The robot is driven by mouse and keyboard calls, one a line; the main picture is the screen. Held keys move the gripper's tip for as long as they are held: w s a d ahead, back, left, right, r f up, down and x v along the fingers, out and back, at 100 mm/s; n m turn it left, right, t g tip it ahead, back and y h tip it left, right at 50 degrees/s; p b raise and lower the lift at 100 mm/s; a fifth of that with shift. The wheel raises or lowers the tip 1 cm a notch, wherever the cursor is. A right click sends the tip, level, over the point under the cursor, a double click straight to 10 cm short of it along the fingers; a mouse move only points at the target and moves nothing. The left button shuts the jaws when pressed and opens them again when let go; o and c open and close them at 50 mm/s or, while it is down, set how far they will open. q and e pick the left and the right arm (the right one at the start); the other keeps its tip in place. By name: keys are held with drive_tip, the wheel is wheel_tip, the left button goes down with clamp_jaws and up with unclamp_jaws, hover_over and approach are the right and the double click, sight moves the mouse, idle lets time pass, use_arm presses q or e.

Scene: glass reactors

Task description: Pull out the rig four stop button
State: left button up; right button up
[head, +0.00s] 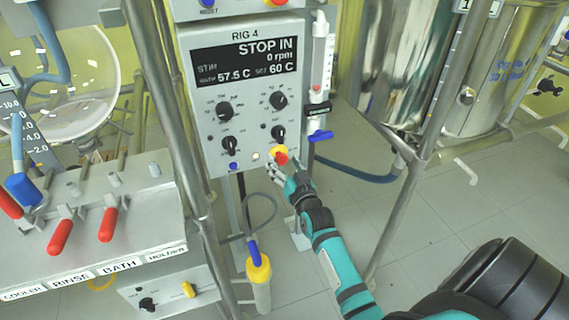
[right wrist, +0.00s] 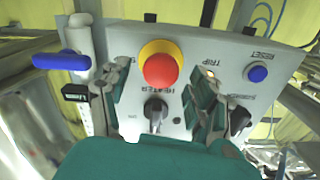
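The rig four panel (head: 247,100) is a grey box labelled RIG 4. Its dark display reads STOP IN, 0 rpm, 57.5 C and set 60 C. The stop button (head: 280,156) is a red knob in a yellow ring at the panel's lower right edge. My left gripper is out of view.
Black knobs (head: 224,111) sit above the button; one heater knob (right wrist: 156,110) lies close between the fingers. A lit trip lamp and a blue reset button (right wrist: 257,73) are beside it. A blue-handled valve (head: 320,135) stands close at the panel's right.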

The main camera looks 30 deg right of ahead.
drive_tip(key=v, duration=1.2)
idle(0.3)
